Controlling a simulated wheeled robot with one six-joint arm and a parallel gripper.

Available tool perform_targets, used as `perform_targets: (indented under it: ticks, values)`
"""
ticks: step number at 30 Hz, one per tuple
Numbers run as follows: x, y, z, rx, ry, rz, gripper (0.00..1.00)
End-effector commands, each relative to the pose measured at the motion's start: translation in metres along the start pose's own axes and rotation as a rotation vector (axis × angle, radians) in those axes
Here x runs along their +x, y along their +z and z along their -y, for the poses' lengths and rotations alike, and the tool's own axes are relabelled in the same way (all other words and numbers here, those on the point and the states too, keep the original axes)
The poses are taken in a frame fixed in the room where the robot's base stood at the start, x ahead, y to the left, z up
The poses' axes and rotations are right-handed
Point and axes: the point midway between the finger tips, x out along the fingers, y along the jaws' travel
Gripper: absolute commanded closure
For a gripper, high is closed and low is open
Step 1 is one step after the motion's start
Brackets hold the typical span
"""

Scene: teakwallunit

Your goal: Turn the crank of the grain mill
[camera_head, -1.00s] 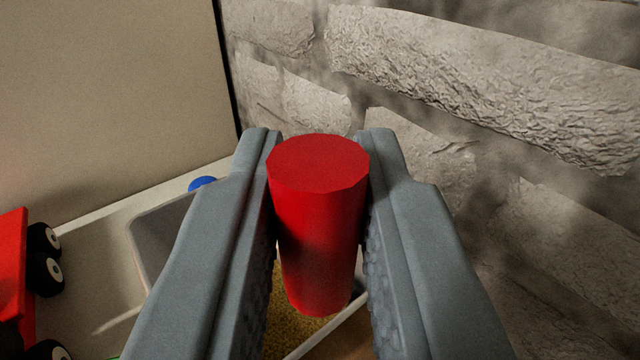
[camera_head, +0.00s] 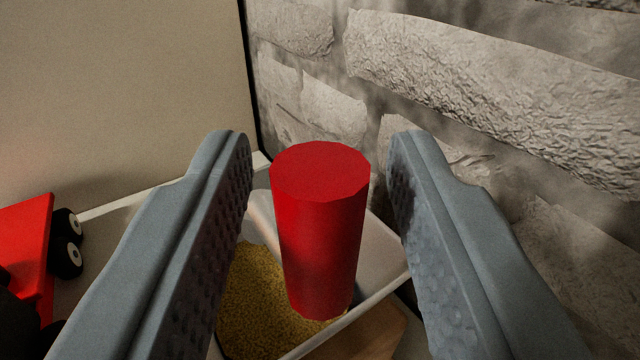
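A red, slightly tapered knob (camera_head: 318,235) stands upright in the middle of the view; it looks like the handle of the mill's crank. My gripper (camera_head: 318,150) is open around it, one finger to the left and one to the right. A clear gap shows on both sides, wider on the right. The crank arm and the mill's body are hidden or out of view.
A light tray (camera_head: 385,285) with yellow grain (camera_head: 255,295) in it lies below the knob. A red toy with black wheels (camera_head: 30,245) is at the left. A rough stone wall (camera_head: 500,90) rises close on the right, and a plain beige panel (camera_head: 110,90) stands at the back left.

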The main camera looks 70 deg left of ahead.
Motion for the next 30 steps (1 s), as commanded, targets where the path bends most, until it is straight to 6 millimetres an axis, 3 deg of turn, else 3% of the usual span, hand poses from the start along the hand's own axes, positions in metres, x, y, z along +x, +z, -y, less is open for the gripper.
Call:
perform_targets:
  ticks: [18,30]
  values:
    - [0.0,-0.087,0.0,-0.002,0.0,0.0,0.63]
    - [0.0,-0.098,0.0,0.0,0.0,0.0,0.63]
